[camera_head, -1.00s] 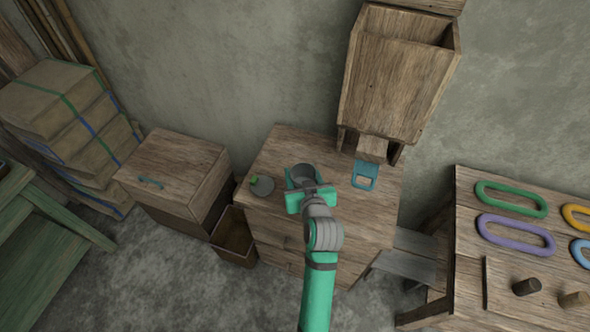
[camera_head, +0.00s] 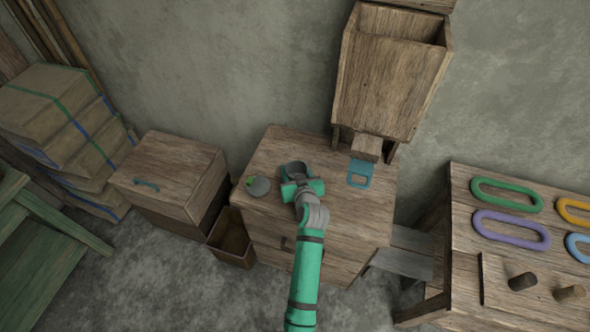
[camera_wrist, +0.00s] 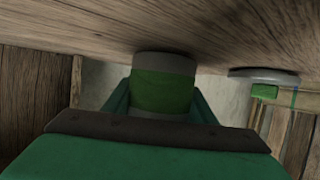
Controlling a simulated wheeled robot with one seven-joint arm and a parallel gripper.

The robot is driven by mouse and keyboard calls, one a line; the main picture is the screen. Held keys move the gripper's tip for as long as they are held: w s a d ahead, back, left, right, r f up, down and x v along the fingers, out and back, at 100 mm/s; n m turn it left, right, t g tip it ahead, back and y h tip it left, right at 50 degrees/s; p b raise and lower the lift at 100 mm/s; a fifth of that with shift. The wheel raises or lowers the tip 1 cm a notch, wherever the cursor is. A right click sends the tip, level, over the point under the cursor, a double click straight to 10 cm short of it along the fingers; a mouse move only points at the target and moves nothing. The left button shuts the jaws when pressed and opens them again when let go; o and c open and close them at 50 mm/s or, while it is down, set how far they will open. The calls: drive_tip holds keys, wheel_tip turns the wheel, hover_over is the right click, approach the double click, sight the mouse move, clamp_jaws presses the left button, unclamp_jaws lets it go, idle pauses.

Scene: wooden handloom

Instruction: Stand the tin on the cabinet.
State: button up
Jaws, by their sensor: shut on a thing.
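The tin (camera_head: 294,168) is grey with a green band, and its open dark mouth faces up in the head view. My gripper (camera_head: 301,186) is shut on it over the cabinet (camera_head: 345,223). In the wrist view the tin (camera_wrist: 163,88) sits between the two fingers (camera_wrist: 163,100). Its grey end there is at or very near the wooden top, with a dark shadow beside it; I cannot tell for sure if it touches. The tin looks about upright.
A grey round lid (camera_head: 259,187) with a green knob lies left of the tin on the cabinet top. A teal handled plate (camera_head: 360,174) lies to the right, below a wooden hopper (camera_head: 390,85). An open drawer box (camera_head: 232,240) stands at the cabinet's left.

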drive_tip(key=shift+f, duration=0.2)
drive_tip(key=o, duration=1.1)
drive_tip(key=shift+c, duration=0.2)
